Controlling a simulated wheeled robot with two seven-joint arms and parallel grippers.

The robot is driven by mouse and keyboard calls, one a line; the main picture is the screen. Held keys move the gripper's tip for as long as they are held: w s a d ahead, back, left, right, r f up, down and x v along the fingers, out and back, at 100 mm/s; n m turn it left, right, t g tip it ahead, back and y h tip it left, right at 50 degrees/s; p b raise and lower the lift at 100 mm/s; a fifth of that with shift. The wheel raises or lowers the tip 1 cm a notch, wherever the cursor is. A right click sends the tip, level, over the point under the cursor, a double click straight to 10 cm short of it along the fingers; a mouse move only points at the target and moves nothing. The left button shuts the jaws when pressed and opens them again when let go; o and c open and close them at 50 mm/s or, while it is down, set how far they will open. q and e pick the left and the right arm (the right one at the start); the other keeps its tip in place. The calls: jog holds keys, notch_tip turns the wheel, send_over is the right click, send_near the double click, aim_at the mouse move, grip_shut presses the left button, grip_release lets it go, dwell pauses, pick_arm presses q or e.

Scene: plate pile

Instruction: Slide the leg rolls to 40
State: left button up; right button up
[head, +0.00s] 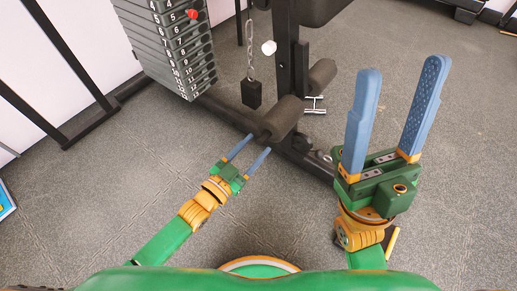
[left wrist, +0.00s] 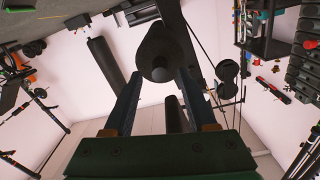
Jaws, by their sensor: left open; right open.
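The leg rolls are dark foam cylinders on the black machine post. The near roll (head: 283,117) is low at the post, and a second roll (head: 322,73) is behind it to the right. My left gripper (head: 259,142) is open and empty, its fingers pointing at the near end of the near roll. In the left wrist view, a roll's round end (left wrist: 160,48) shows just past and between the fingertips (left wrist: 159,75); contact cannot be told. My right gripper (head: 404,66) is open and empty, raised well to the right of the rolls. No scale marking 40 is readable.
A numbered weight stack (head: 172,48) with a red pin (head: 192,14) stands upper left. A black block (head: 251,94) hangs on a chain left of the post. A white knob (head: 268,47) and a metal handle (head: 315,104) are near the post.

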pick_arm(q)
jog(key=shift+b+x, duration=0.35)
jog(key=shift+x, duration=1.1)
jog(key=shift+f, duration=0.1)
grip_shut()
